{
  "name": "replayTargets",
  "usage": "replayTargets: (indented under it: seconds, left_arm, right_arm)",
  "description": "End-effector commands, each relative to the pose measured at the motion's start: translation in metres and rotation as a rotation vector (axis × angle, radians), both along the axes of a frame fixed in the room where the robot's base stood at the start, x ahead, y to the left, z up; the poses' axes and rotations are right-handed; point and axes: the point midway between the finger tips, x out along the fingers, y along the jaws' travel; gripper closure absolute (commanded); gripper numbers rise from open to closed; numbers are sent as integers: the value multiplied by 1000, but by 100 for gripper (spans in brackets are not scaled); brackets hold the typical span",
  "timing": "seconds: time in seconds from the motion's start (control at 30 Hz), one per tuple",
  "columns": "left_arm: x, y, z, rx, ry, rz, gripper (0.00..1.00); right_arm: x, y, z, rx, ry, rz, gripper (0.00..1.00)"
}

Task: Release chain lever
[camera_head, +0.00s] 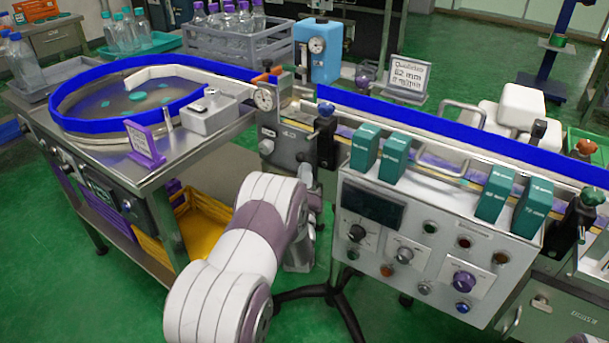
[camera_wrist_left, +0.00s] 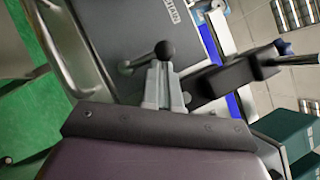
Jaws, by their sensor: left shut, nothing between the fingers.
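A lever with a black ball knob (camera_wrist_left: 165,50) stands out from a grey machine housing (camera_wrist_left: 130,25) in the left wrist view. My left gripper (camera_wrist_left: 164,88) is shut and empty. Its fingertips are just below the knob in that view; I cannot tell whether they touch the lever. In the head view my left arm reaches up to the grey drive unit (camera_head: 284,143) between the round table and the conveyor. The lever cannot be made out there, as my arm covers that area. My right gripper is not in view.
A control box (camera_head: 400,245) with buttons stands right of my arm, with teal boxes (camera_head: 364,147) above it on the blue-railed conveyor (camera_head: 450,130). A round blue-rimmed table (camera_head: 130,95) is at left. A black clamp arm (camera_wrist_left: 235,78) lies close right of the fingers.

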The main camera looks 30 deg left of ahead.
Motion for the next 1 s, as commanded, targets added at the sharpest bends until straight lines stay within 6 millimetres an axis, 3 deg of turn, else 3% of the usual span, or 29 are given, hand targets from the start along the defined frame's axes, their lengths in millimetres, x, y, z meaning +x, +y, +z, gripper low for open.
replayTargets:
  seconds: [0.77, 1.0]
  left_arm:
    - [0, 3, 5, -109, 8, 0, 100]
    - [0, 6, 10, -208, 17, 0, 100]
  right_arm:
    - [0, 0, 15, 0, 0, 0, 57]
    - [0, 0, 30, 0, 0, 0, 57]
